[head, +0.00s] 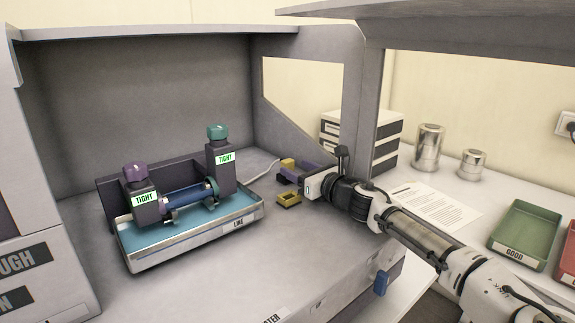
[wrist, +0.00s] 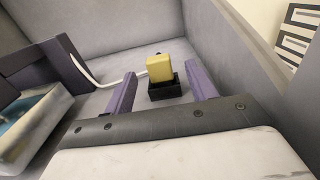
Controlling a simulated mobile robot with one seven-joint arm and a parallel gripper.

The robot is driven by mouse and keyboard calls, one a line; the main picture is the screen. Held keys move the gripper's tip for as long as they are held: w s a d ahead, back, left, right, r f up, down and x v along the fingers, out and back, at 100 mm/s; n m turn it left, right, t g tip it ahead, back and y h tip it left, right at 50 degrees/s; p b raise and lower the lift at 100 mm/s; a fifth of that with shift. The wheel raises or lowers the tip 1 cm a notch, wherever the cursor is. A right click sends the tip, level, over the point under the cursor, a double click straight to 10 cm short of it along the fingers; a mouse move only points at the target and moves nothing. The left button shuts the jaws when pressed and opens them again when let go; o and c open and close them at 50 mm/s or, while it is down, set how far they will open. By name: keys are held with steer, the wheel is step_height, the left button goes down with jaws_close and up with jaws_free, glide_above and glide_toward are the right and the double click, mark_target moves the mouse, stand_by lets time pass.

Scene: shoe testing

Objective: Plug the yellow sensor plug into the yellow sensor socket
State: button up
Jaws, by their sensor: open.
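The yellow sensor plug (wrist: 159,67) stands upright in a black holder (wrist: 165,91) in the wrist view, with a white cable running off to the left. In the head view the plug (head: 287,162) shows at the gripper's far side, partly hidden. My gripper (wrist: 163,80) is open, its purple fingers apart on either side of the plug and holder with a gap on each side. It also shows in the head view (head: 290,172). A hollow yellow block, apparently the yellow sensor socket (head: 289,199), sits on the bench just in front of the gripper. It is not visible in the wrist view.
A tray labelled LINE (head: 190,245) with a fixture marked TIGHT stands left of the gripper. The cabinet's side post (head: 362,100) and wall are close on the right. A green GOOD tray (head: 525,233) and metal cylinders (head: 428,147) stand on the right-hand table.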

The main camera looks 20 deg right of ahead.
mark_target(290, 162)
steer(key=w+p, duration=0.1)
steer(key=w+a+r+p, duration=0.1)
steer(key=w, duration=0.1)
steer(key=shift+w+a, duration=0.2)
steer(key=shift+w+a+f+p, duration=0.15)
steer(key=shift+w+p, duration=0.15)
steer(key=shift+w, duration=0.25)
steer(key=shift+c, duration=0.5)
steer(key=c, duration=1)
